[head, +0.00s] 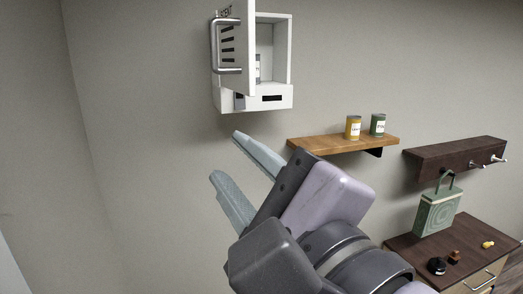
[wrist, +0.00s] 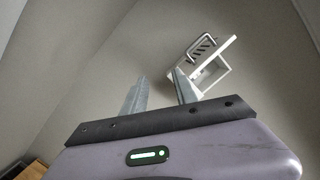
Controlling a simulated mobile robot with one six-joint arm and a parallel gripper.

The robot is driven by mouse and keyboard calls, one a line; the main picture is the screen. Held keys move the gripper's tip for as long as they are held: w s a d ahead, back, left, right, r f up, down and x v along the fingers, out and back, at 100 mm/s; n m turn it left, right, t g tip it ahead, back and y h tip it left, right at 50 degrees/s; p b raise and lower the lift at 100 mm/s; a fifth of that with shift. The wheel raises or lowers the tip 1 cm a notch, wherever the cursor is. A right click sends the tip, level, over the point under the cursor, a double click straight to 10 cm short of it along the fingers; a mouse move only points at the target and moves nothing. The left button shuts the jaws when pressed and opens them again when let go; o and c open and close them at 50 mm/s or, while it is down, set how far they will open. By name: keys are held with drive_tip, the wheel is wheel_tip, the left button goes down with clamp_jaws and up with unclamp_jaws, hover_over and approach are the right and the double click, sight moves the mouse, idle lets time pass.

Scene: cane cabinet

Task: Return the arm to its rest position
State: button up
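In the wrist view my gripper (wrist: 160,90) also shows empty, with the fingers spread. The cabinet door (head: 238,52) hangs open, with a metal handle and dark slots on it. In the wrist view the cabinet (wrist: 212,78) lies beyond the right finger. A can-like item (head: 257,68) shows partly inside the cabinet, mostly hidden by the door.
A brown-topped drawer unit (head: 415,243) carries small items at lower right. The left wall area is clear.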

drive_tip(key=d+f+n+g+h+b, duration=0.15)
drive_tip(key=f+n+b, duration=0.25)
drive_tip(key=f, duration=0.7)
drive_tip(key=w+d+f+n+g+h+b, duration=0.1)
drive_tip(key=f+n+g+b, duration=0.3)
drive_tip(key=f, duration=0.8)
drive_tip(key=d+f+n+g+h+b, duration=0.1)
drive_tip(key=f+n+b, duration=0.3)
drive_tip(key=f, duration=0.7)
drive_tip(key=s+d+f+n+g+h+b, duration=0.1)
drive_tip(key=s+d+f+g+h+b, duration=0.1)
drive_tip(key=f, duration=0.7)
drive_tip(key=s+d+f+n+g+h+b, duration=0.1)
drive_tip(key=s+d+f+g+h+b, duration=0.1)
drive_tip(key=s+d+f+b, duration=0.2)
drive_tip(key=d+f+b, duration=0.1)
drive_tip(key=d+f, duration=0.2)
drive_tip(key=f, duration=0.2)
drive_tip(key=shift+f+b, duration=0.3)
